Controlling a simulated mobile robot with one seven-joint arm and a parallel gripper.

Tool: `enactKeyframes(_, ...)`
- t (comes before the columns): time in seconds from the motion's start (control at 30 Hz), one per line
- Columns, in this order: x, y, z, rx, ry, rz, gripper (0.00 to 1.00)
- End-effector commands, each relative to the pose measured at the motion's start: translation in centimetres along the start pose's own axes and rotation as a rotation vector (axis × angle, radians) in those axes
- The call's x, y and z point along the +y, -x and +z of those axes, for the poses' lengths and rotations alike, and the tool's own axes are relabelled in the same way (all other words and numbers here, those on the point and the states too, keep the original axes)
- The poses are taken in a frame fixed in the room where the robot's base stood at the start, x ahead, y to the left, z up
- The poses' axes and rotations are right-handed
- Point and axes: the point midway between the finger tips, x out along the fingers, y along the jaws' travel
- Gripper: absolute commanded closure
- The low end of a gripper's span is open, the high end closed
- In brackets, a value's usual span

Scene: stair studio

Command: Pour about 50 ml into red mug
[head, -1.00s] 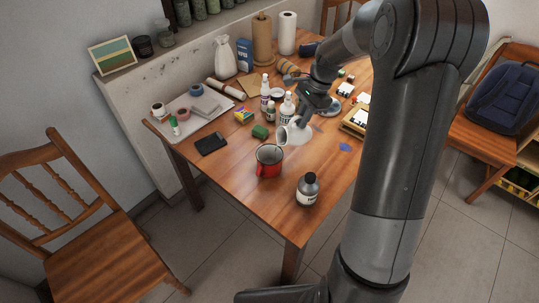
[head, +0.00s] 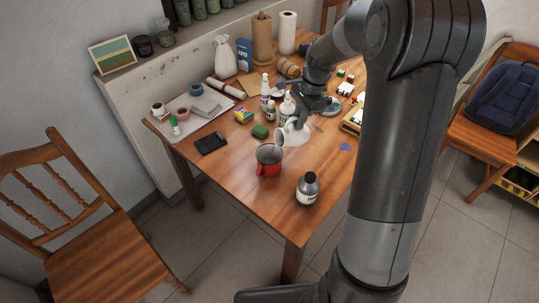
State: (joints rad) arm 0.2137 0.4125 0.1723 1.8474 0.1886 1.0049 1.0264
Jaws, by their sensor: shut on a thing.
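The red mug (head: 268,168) stands upright near the middle of the table, with its handle toward the front left. My gripper (head: 303,115) is behind and to the right of it, shut on a white jug (head: 291,134). The jug is tilted, its mouth facing left and down, close to the mug's far right rim. I cannot tell whether liquid is flowing or how much is in the mug. The fingertips are small and partly hidden by the hand.
A black phone (head: 210,143) lies at left. The wood in front of the mug is bare.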

Motion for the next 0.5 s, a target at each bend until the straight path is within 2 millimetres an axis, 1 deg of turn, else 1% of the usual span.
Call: enactKeyframes(0.5, -0.02, -0.24, 0.75, 0.04, 0.001, 0.0, 1.0)
